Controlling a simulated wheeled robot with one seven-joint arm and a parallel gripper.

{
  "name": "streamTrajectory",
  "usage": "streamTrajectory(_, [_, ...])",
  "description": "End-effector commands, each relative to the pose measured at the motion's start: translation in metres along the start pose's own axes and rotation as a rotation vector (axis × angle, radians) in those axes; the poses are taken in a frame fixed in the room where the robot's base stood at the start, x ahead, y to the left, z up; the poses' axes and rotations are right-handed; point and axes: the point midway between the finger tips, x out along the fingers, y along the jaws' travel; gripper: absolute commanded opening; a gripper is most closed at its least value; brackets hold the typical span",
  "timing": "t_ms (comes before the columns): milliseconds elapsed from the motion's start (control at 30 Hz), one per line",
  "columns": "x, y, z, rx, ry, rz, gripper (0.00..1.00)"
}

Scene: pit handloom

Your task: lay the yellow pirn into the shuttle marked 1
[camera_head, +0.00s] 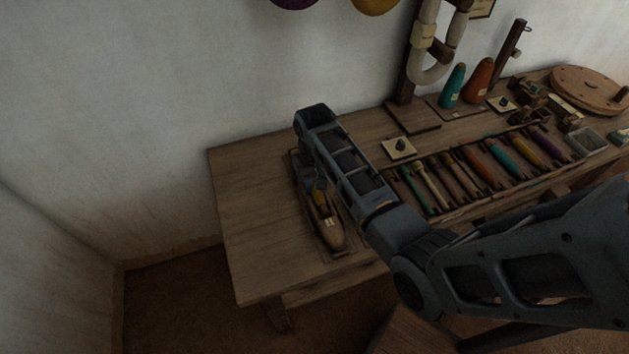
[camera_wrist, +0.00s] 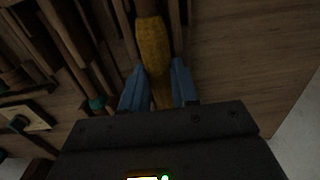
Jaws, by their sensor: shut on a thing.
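My gripper (camera_head: 313,185) is over the left part of the wooden bench, largely hidden behind my arm in the head view. In the wrist view its two blue fingers (camera_wrist: 158,72) are shut on the yellow pirn (camera_wrist: 153,45), one on each side. A bit of yellow (camera_head: 320,188) shows by the fingers in the head view. A wooden boat-shaped shuttle (camera_head: 332,236) with a pale label lies below; the mark is too small to read. The pirn is over the shuttle's far part; I cannot tell whether it touches it.
A rack (camera_head: 450,212) of several coloured pirns lies to the right on the bench (camera_head: 245,200). A pale square with a dark knob (camera_head: 399,147) is behind it. Green and orange cones (camera_head: 478,82) stand at the back. The bench's left end is clear.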

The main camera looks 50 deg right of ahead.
Motion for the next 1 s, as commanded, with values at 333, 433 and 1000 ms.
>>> streamTrajectory(333, [0.0010, 0.0000, -0.0003, 0.000, 0.001, 0.000, 0.00])
streamTrajectory(433, [0.0010, 0.0000, -0.0003, 0.000, 0.001, 0.000, 0.00])
streamTrajectory(1000, [0.0002, 0.0000, -0.0002, 0.000, 0.000, 0.000, 0.59])
